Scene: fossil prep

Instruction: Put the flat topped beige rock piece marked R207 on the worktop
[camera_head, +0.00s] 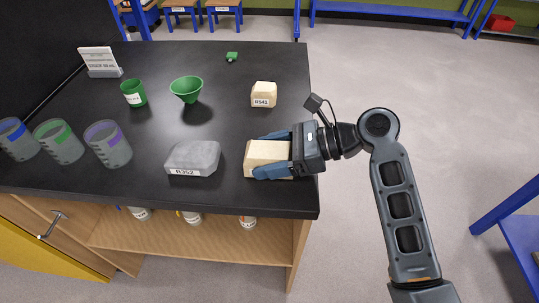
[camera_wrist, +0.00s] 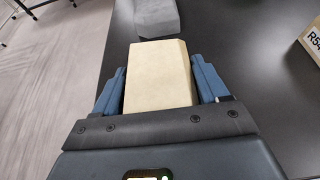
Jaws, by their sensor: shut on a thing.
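A flat topped beige rock piece (camera_head: 264,152) is between the two blue fingers of my gripper (camera_head: 271,155), at the right edge of the black worktop (camera_head: 225,193). The same beige piece (camera_wrist: 161,75) fills the space between the fingers in the wrist view. My gripper (camera_wrist: 163,88) is shut on it from the right side. No label on this piece shows in either view. I cannot tell whether its underside touches the worktop or is slightly above it.
A grey rock marked R352 (camera_head: 193,158) lies just left of the held piece. A smaller beige rock, seemingly R541 (camera_head: 263,94), lies behind it. A green funnel (camera_head: 187,89), green cup (camera_head: 134,94) and several clear beakers (camera_head: 108,145) stand farther left. Worktop between them is clear.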

